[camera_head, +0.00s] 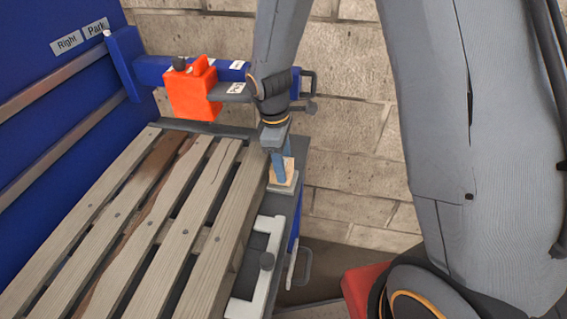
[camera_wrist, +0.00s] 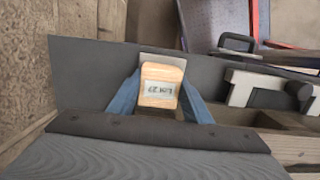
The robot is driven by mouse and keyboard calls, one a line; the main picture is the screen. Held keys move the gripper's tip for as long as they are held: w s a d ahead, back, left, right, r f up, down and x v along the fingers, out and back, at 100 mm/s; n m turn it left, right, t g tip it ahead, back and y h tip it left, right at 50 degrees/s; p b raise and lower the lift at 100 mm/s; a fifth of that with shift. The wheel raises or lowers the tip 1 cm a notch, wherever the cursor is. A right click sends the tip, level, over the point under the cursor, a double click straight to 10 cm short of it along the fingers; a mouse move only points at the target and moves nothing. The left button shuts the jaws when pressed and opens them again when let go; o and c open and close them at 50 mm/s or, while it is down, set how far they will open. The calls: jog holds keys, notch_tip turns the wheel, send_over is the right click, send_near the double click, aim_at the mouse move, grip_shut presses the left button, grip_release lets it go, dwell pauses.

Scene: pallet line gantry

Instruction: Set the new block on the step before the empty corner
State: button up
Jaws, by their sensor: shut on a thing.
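The block is light wood with a printed label, which appears upside down in the wrist view (camera_wrist: 161,74). My gripper (camera_head: 279,166) is shut on it, with a blue finger on either side. In the head view the block (camera_head: 289,168) shows beside the fingers, just beyond the pallet's far right corner. It is over or on a small pale step (camera_head: 284,189) on the dark frame. I cannot tell whether the block touches the step. The wooden pallet (camera_head: 205,220) lies to the left. Its corner blocks are mostly hidden beneath the slats.
An orange clamp (camera_head: 193,92) sits on a blue rail (camera_head: 152,70) behind the pallet. A white bracket with a dark knob (camera_head: 250,284) stands along the pallet's right side. A brick wall (camera_head: 345,120) is behind, and a blue panel (camera_head: 50,110) is at left.

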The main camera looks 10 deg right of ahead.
jog(key=shift+f, duration=0.15)
jog(key=o, duration=1.2)
jog(key=shift+c, duration=0.2)
notch_tip(320, 180, up, 12)
jog(key=a+b, duration=0.1)
jog(key=b, duration=0.1)
jog(key=s+d+f+m+t+y, duration=0.1)
jog(key=s+d+f+m, duration=0.2)
jog(key=s+d+m, duration=0.7)
jog(key=s+m, duration=0.1)
jog(key=m, duration=0.2)
jog(key=shift+d+f+m, duration=0.3)
jog(key=shift+d+f, duration=0.05)
jog(key=shift+f, duration=0.05)
